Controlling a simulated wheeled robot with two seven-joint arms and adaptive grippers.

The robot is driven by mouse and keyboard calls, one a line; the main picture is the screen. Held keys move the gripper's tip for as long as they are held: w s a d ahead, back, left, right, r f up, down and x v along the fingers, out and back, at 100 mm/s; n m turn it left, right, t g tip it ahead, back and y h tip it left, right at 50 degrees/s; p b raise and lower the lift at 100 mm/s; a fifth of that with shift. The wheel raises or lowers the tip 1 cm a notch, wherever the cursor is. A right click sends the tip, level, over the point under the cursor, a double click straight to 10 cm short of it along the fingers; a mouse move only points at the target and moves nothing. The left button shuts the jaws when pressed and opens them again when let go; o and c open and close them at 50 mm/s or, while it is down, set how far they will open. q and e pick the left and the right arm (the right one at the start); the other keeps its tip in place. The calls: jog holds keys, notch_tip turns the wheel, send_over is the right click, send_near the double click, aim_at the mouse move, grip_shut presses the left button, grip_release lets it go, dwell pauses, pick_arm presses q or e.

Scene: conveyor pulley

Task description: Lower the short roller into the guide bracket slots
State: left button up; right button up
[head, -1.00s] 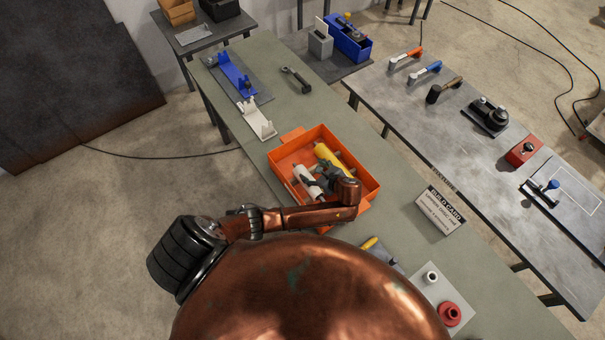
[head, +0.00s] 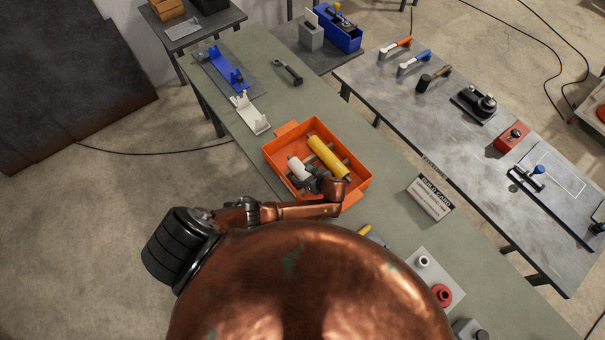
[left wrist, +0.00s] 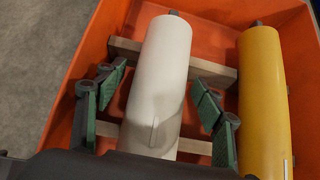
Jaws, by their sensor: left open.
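A white roller (head: 296,167) and a longer-looking yellow roller (head: 328,158) lie side by side in an orange tray (head: 357,199). My left gripper (head: 309,181) is open over the near part of the white roller and hides that end in the head view. In the left wrist view, my left gripper's green-padded fingers (left wrist: 160,92) stand on either side of the white roller (left wrist: 160,80), with gaps. The yellow roller (left wrist: 262,95) lies to their right. A blue bracket (head: 226,68) and a white bracket (head: 250,113) stand farther back on the bench. My right gripper is out of view.
Wooden cross strips (left wrist: 112,50) lie under the rollers. The tray walls rise close around my left gripper. A wrench (head: 289,73) lies beyond the tray. A build card (head: 430,198) stands to the right. Green bench top is bare between tray and wrench.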

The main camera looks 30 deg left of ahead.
pick_arm(q)
jog(key=shift+c, duration=0.6)
grip_shut()
dwell(0.3)
jog(key=shift+w+r, duration=0.15)
jog(key=shift+r, duration=0.05)
